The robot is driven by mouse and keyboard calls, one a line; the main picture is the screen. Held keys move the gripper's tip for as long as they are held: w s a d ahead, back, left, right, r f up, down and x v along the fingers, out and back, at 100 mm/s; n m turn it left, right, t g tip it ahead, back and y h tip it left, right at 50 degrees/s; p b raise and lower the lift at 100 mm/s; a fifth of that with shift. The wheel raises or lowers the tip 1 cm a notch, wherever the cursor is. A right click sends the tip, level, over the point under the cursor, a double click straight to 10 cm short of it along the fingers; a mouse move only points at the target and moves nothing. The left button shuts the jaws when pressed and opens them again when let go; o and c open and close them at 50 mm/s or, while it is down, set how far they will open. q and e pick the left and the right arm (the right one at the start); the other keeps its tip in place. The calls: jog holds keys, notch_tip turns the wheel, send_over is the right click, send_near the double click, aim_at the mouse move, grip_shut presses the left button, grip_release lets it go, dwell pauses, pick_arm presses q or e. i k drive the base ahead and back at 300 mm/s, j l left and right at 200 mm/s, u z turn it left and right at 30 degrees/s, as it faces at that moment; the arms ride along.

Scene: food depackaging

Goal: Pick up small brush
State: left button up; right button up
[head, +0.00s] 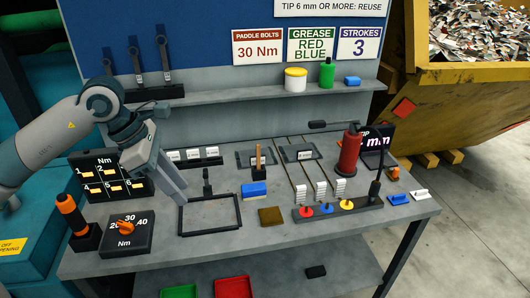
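No brush can be identified with certainty. A small upright piece with a wooden-brown handle (258,155) stands in a dark holder at the middle of the bench and may be the small brush. My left gripper (178,198) reaches in from the left and points down over the bench, left of the black rectangular frame. It is well to the left of the brown handle and apart from it. Its fingers are seen from the side, so their opening is unclear. Nothing is visible in it. My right gripper does not show.
The grey bench (330,228) carries a black frame (211,232), a blue block (254,190), a brown pad (271,216), a red cylinder (348,154) and a dial box (125,238). A shelf (225,95) runs behind. The front middle is fairly clear.

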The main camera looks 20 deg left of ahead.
aim_at(257, 147)
jog(key=i, duration=1.15)
